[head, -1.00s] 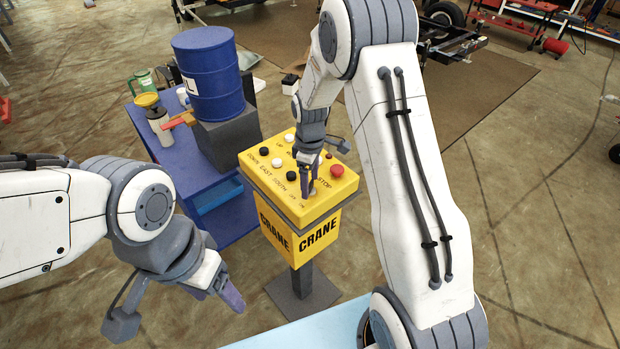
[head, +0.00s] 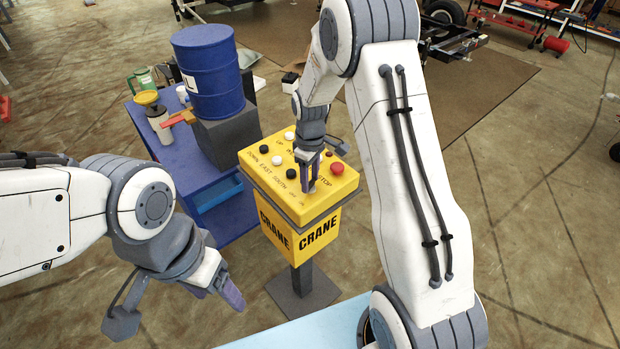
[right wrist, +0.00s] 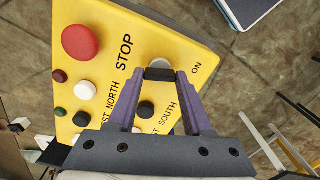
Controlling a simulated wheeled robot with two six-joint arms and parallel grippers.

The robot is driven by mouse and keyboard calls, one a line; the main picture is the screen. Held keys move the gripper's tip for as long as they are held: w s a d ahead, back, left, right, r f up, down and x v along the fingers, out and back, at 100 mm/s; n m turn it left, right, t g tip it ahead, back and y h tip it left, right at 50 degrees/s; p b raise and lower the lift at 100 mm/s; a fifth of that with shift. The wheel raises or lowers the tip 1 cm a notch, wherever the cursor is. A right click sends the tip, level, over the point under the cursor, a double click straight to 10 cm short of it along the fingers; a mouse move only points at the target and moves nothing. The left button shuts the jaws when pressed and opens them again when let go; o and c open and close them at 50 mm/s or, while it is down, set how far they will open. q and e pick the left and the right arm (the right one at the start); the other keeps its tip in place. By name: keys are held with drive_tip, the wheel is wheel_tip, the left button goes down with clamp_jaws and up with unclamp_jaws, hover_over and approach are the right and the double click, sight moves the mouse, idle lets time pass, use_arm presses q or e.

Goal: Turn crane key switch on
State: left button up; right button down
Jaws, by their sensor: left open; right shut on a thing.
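The yellow crane control box (head: 320,205) stands on a post and is marked CRANE on its sides. Its sloped top carries several buttons, including a red STOP button (head: 337,168). My right gripper (head: 309,188) reaches down to the near part of this top. In the right wrist view its purple fingers (right wrist: 160,76) are shut on the dark handle of the key switch (right wrist: 160,73), between the STOP and ON labels. A light collar shows just beyond the handle. My left gripper (head: 232,294) is open and empty, in front of and to the left of the box.
A blue table (head: 172,155) behind the box to the left holds a blue barrel (head: 210,80) on a grey block, a yellow-topped bottle (head: 157,118) and a green mug (head: 142,80). A light blue surface (head: 310,330) lies at the front.

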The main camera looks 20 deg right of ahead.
sight(310, 181)
drive_tip(key=m, duration=0.4)
drive_tip(key=shift+m+b, duration=0.4)
drive_tip(key=shift+m, duration=2.4)
drive_tip(key=shift+c, duration=1.6)
unclamp_jaws()
wheel_tip(310, 181, up, 11)
drive_tip(key=b, duration=0.2)
drive_tip(key=shift+f, duration=0.2)
